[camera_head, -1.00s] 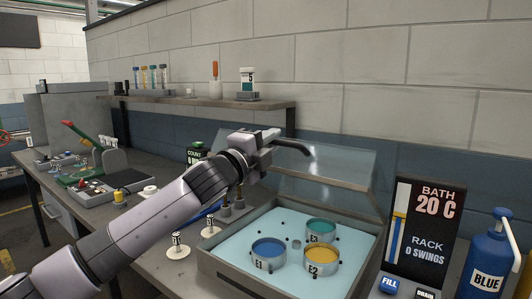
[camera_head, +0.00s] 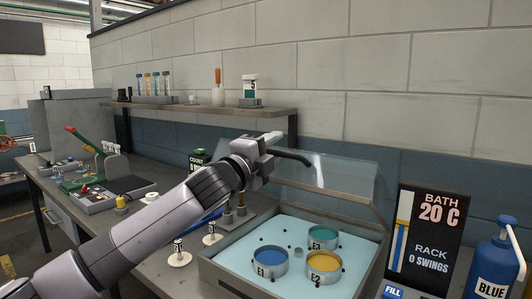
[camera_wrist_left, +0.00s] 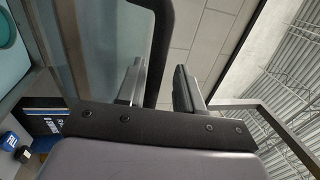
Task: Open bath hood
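The bath hood (camera_head: 335,178) is a clear panel, raised and leaning back behind the bath (camera_head: 225,267). Its black bar handle (camera_head: 294,157) sticks out beside my left gripper (camera_head: 272,144). In the left wrist view the handle (camera_wrist_left: 159,50) runs between the two fingers of my left gripper (camera_wrist_left: 160,85). The fingers stand apart, and a gap shows between the handle and the right-hand finger. Contact with the other finger is unclear. My right gripper is out of view.
Pots E1 (camera_head: 270,262), E2 (camera_head: 323,266) and E3 (camera_head: 322,237) sit in the bath. A bath display (camera_head: 430,235) and a blue bottle (camera_head: 495,262) stand to the right. A shelf (camera_head: 200,108) runs along the wall behind my left arm.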

